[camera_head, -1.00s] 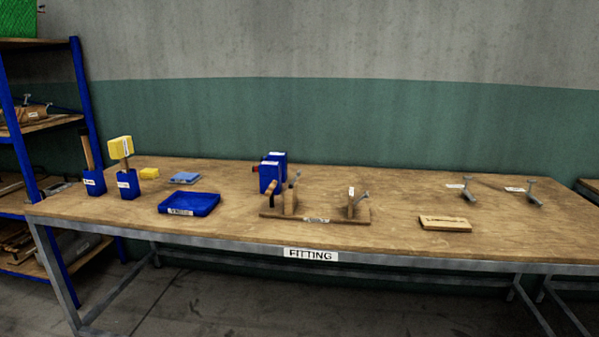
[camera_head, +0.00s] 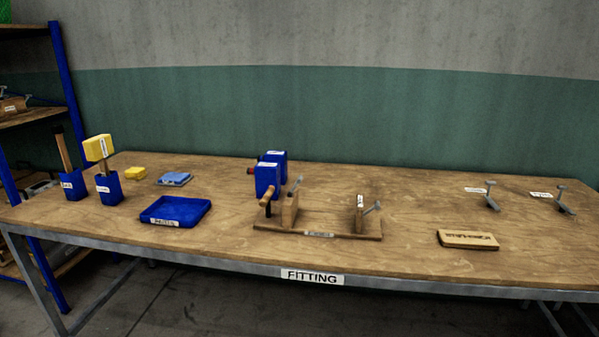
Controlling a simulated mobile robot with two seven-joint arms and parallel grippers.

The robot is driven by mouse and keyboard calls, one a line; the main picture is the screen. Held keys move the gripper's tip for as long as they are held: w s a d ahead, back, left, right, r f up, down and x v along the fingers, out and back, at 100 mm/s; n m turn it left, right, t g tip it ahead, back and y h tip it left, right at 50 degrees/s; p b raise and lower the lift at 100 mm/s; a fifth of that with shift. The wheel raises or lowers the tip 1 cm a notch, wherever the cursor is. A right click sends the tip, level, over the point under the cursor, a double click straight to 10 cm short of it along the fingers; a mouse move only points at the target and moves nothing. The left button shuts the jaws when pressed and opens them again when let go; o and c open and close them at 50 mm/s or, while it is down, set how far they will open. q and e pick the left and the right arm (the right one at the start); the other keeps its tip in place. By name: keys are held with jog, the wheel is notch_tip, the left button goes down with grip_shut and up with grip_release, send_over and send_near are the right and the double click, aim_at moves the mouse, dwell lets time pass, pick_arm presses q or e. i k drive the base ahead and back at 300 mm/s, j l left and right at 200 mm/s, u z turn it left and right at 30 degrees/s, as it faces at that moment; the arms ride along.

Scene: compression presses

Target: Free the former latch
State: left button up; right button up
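A wooden fixture (camera_head: 330,234) with a label on its front edge lies mid-table. It has two upright wooden blocks, a left one (camera_head: 290,211) and a right one (camera_head: 359,214). A grey metal lever or screw (camera_head: 373,208) is at the right block, and another (camera_head: 296,185) is at the left block. Which part is the former latch is too small to tell. Blue blocks (camera_head: 266,180) with a wooden handle stand behind the fixture's left end. Neither of my grippers is in view.
A shelf stands left.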

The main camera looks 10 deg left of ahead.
aim_at(290, 193)
jog(key=i+j, duration=0.1)
jog(key=i, duration=1.25)
jog(key=k+l, duration=0.1)
jog(key=l, duration=0.25)
jog(key=k+l, duration=0.1)
jog(key=l, duration=0.2)
jog(key=k+l, duration=0.1)
jog(key=l, duration=0.25)
jog(key=i+u, duration=0.05)
